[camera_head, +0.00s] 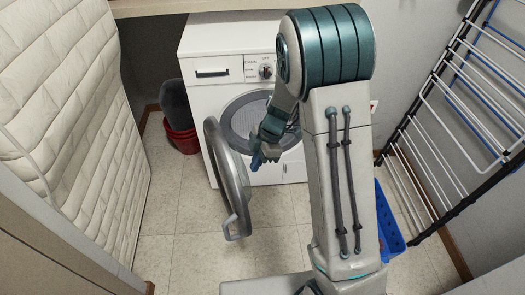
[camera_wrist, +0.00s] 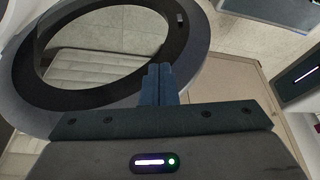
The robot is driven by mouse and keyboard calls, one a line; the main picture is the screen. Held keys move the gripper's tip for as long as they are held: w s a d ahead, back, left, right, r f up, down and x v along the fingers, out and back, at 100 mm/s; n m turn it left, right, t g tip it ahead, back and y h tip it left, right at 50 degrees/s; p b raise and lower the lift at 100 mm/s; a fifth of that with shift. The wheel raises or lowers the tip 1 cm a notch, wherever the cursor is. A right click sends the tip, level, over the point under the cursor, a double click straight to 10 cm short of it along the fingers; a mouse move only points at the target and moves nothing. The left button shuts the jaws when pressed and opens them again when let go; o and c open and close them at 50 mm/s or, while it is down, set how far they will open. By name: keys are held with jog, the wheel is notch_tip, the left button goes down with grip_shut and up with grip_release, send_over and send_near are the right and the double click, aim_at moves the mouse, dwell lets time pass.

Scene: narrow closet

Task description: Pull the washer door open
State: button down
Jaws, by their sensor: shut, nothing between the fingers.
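The washer (camera_head: 213,100) is a white front-loader against the back wall. Its round door (camera_head: 232,178) stands swung wide open to the left, sticking out into the room. The dark drum opening (camera_head: 244,117) shows behind, partly hidden by my arm. My gripper (camera_head: 256,164) is in front of the opening, to the right of the open door, pointing down and left. In the wrist view the blue fingers (camera_wrist: 157,84) are together with nothing between them. The door's ring (camera_wrist: 190,48) fills the upper left there; whether the fingers touch it I cannot tell.
A quilted mattress (camera_head: 75,110) leans along the left side. A red bucket (camera_head: 182,138) stands left of the washer. A drying rack (camera_head: 450,120) and a blue basket (camera_head: 389,222) are at the right. Tiled floor (camera_head: 190,255) is clear in front of the door.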

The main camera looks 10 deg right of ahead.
aim_at(225, 177)
jog(key=shift+s+a+r, duration=0.15)
jog(key=shift+s+a, duration=0.1)
jog(key=shift+a, duration=0.6)
jog(key=shift+s+a+r, duration=0.1)
jog(key=shift+s+a, duration=0.1)
jog(key=shift+a, duration=0.65)
